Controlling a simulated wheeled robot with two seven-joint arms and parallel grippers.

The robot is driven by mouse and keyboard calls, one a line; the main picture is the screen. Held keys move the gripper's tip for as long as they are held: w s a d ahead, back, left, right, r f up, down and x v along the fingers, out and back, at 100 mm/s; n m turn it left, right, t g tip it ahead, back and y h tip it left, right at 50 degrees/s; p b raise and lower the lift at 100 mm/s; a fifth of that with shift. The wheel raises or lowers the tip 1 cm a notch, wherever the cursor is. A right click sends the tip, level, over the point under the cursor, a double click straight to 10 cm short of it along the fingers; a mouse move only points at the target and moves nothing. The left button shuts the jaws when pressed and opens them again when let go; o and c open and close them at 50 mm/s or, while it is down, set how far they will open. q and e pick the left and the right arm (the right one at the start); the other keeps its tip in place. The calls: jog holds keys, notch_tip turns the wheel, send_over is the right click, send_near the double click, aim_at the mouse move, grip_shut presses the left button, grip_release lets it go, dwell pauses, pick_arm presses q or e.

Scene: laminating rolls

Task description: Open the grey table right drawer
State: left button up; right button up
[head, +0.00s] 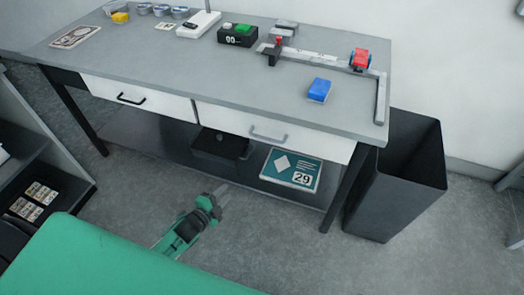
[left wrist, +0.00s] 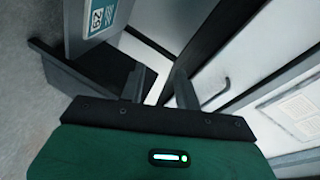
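The grey table (head: 215,75) has two white drawer fronts side by side. The right drawer (head: 315,143) looks shut and has a grey bar handle (head: 268,135). The left drawer (head: 110,92) also looks shut and has a black handle (head: 131,99). My left gripper (head: 223,192) is in front of the table and appears lower than the drawers, apart from both handles. In the left wrist view its two fingers (left wrist: 160,88) stand apart with nothing between them. That view also shows a dark handle (left wrist: 216,95); I cannot tell surely which drawer it is on. My right gripper is out of view.
A dark bin (head: 395,190) stands beside the table's right leg. The lower shelf holds a black box (head: 220,145) and a teal booklet marked 29 (head: 291,170). A dark shelf unit (head: 40,175) is at left. The floor before the right drawer is clear.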

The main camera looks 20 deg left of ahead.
pick_arm(q)
jog(key=w+d+r+m+t+h+b, duration=0.1)
jog(key=d+r+m+t+h+b, duration=0.1)
jog(key=r+m, duration=0.35)
jog(key=w+d+r+m+t+h+b, duration=0.1)
jog(key=w+d+r+m+h+b, duration=0.15)
jog(key=r, duration=0.55)
notch_tip(320, 180, up, 2)
send_over(262, 141)
jog(key=s+d, duration=0.2)
jog(key=s, duration=0.3)
jog(key=shift+a+r+n+p, duration=0.2)
jog(key=shift+n+p, duration=0.1)
jog(key=shift+n, duration=0.1)
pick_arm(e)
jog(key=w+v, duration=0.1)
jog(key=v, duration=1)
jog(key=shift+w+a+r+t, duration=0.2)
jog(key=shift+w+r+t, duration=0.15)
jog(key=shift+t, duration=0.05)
pick_arm(q)
jog(key=shift+s, duration=0.1)
grip_shut()
